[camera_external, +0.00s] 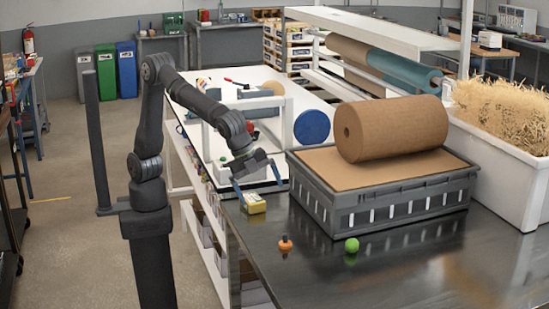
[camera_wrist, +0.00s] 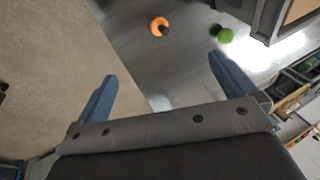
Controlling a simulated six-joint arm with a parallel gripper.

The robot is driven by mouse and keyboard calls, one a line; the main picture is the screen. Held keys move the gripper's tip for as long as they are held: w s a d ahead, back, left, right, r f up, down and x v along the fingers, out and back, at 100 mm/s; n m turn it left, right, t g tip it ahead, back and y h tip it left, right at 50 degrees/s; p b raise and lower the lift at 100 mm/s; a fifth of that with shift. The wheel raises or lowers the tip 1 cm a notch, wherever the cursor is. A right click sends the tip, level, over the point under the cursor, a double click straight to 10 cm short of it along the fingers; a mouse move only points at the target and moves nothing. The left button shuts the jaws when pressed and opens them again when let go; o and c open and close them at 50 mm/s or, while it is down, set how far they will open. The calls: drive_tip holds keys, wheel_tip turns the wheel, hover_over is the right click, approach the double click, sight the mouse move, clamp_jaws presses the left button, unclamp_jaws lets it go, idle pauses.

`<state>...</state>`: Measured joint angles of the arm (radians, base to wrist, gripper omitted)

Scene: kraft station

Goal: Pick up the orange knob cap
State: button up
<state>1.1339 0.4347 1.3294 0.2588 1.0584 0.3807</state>
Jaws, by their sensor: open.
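The orange knob cap (camera_external: 286,243) stands on the dark metal table top near its left edge, with a small dark part under it. In the wrist view the orange knob cap (camera_wrist: 159,26) shows near the top, beyond the fingertips, with a dark spot at its side. My gripper (camera_external: 260,190) is open above the table, behind and left of the knob cap and apart from it. In the wrist view the two blue fingers of my gripper (camera_wrist: 162,70) are spread wide with nothing between them.
A green ball-like piece (camera_external: 352,245) sits right of the knob cap. A grey crate (camera_external: 375,212) bearing a large brown roll (camera_external: 392,128) stands behind. The table front is clear.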

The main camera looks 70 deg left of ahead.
idle(0.3)
drive_tip(key=c, duration=1.3)
drive_tip(key=n+g+h, duration=0.1)
drive_tip(key=n+g, duration=0.1)
drive_tip(key=n, duration=0.5)
hover_over(284, 234)
drive_tip(key=a, duration=0.2)
drive_tip(key=f, duration=1)
drive_tip(key=shift+s+a+f, duration=0.15)
drive_tip(key=shift+s+a, duration=0.05)
drive_tip(key=shift+s, duration=0.1)
drive_tip(key=shift+t+h, duration=0.3)
drive_tip(key=shift+s+d+x, duration=0.1)
drive_tip(key=shift+d+x, duration=0.05)
drive_tip(key=shift+x, duration=1.15)
drive_tip(key=shift+s+d+x, duration=0.1)
drive_tip(key=shift+x, duration=1.2)
